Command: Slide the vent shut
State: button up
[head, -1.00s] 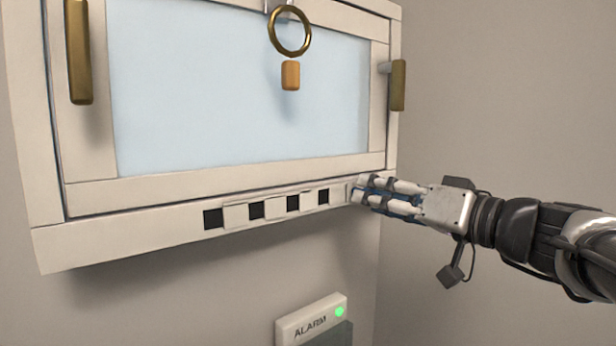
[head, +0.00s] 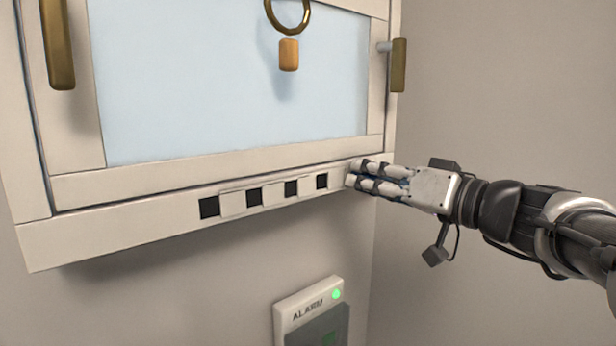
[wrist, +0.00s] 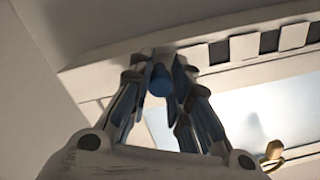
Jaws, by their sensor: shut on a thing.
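The vent (head: 272,193) is a pale slotted strip along the bottom rail of the window frame, with several dark square openings showing between pale plates. It also shows upside down at the top right of the wrist view (wrist: 243,47). My gripper (head: 351,174) is at the right end of the strip, its fingers pointing left. In the wrist view, my gripper (wrist: 160,78) has its fingertips closed around a blue round knob (wrist: 160,83) at the strip's end. The fingers hide the knob in the head view.
The window (head: 235,85) has brass handles at left (head: 58,45) and right (head: 398,66). A brass ring (head: 288,14) and an orange tag (head: 288,55) hang before the pane. An alarm box (head: 312,310) with a green light is below. The wall at right is bare.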

aim_at(338, 177)
grip_shut()
jog(key=shift+s+a, duration=0.1)
jog(key=s+a+b, duration=0.1)
jog(key=b, duration=0.1)
jog(key=s+a+b, duration=0.1)
jog(key=shift+a+f+b, duration=0.1)
jog(key=shift+a+b, duration=0.2)
jog(key=shift+b, duration=0.1)
jog(key=shift+w+d, duration=0.1)
jog(key=shift+w, duration=0.05)
jog(key=o, duration=0.7)
grip_release()
jog(key=shift+a, duration=0.2)
jog(key=shift+d, duration=0.1)
